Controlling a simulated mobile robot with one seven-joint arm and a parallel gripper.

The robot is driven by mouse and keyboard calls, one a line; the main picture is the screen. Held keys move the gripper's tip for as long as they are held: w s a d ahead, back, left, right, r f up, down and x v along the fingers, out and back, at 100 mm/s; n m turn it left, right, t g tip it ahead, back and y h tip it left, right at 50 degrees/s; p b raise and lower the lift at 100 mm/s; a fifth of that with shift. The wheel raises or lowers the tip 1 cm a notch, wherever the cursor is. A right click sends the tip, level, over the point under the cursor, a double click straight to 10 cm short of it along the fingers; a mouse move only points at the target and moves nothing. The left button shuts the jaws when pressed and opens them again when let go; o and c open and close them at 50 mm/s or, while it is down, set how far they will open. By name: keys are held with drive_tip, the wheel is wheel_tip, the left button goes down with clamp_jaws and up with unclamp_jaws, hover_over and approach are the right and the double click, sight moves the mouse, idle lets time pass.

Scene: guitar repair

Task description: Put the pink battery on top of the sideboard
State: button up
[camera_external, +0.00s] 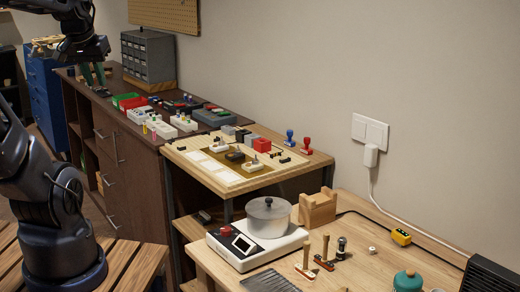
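The dark brown sideboard (137,180) stands along the wall at the left, with its top crowded by small items. My gripper (95,84) is at the upper left, pointing down over the far end of the sideboard top. Its two greenish fingers stand apart with a gap between them, and I see nothing held. A small pale item lies just under the fingertips, too small to name. I cannot make out the pink battery anywhere in this view.
A grey drawer cabinet (148,57) stands at the back of the sideboard. Green and red trays (126,100) and several small parts fill its middle. Nearer are a light wooden workbench (284,163), a pot (268,216) on a white device, and a slatted bench (128,265).

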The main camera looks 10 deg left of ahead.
drive_tip(key=s, duration=0.1)
drive_tip(key=s+f, duration=0.1)
drive_tip(key=s, duration=0.1)
drive_tip(key=shift+s+d, duration=0.1)
drive_tip(key=shift+s, duration=0.15)
